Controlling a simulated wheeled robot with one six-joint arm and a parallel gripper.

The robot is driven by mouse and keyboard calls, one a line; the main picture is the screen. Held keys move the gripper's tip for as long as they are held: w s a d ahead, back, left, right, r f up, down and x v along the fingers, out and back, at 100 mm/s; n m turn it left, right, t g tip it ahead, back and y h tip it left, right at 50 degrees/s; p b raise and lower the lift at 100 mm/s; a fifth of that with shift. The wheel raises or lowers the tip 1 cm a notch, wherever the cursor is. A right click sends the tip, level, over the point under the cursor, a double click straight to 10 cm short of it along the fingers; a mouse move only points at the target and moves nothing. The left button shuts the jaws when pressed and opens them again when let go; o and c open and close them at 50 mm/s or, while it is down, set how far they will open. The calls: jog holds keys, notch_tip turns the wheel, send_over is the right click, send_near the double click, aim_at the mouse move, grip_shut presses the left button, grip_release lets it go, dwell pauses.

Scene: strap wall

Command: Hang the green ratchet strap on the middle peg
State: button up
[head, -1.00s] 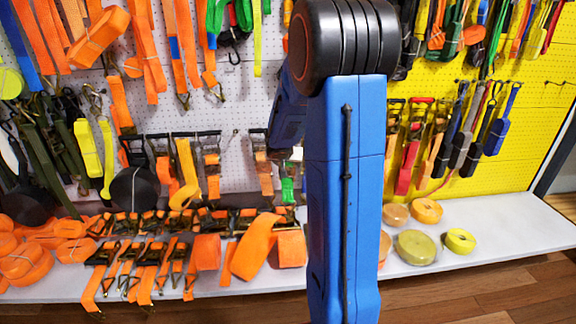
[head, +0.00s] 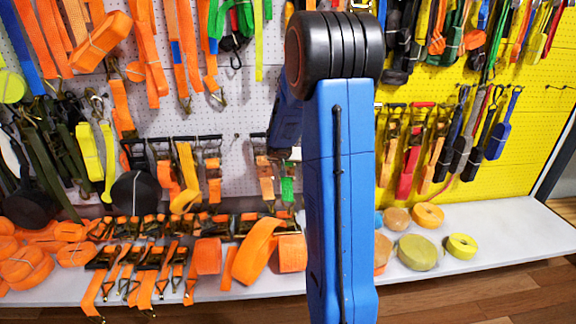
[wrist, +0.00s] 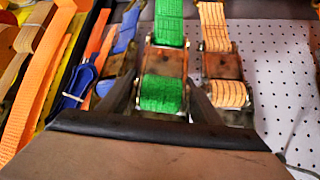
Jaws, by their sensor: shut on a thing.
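The green ratchet strap (wrist: 163,94) is in the middle of the wrist view, with green webbing at its top and a bundle below a worn metal ratchet. My gripper (wrist: 161,82) has a dark finger on each side of it and is shut on it. In the head view a small green part (head: 287,189) shows just left of my blue arm, low on the white pegboard; my gripper is hidden there. An orange ratchet strap (wrist: 225,93) hangs close beside the green one in the wrist view. I cannot tell which peg is the middle one.
A white shelf (head: 520,235) below holds strap rolls and orange ratchet straps. The white pegboard (head: 235,110) and yellow pegboard (head: 535,115) are crowded with hanging straps. Bare white board (wrist: 285,80) shows at the right of the wrist view.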

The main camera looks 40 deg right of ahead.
jog(key=shift+w+d+f, duration=0.35)
jog(key=shift+w+d, duration=0.2)
jog(key=shift+w, duration=0.3)
jog(key=shift+w+d+f, duration=0.3)
jog(key=shift+w+d, duration=0.25)
jog(key=shift+w, duration=0.25)
jog(key=o, duration=2)
jog(key=shift+f, duration=0.1)
jog(key=shift+v, duration=8.7)
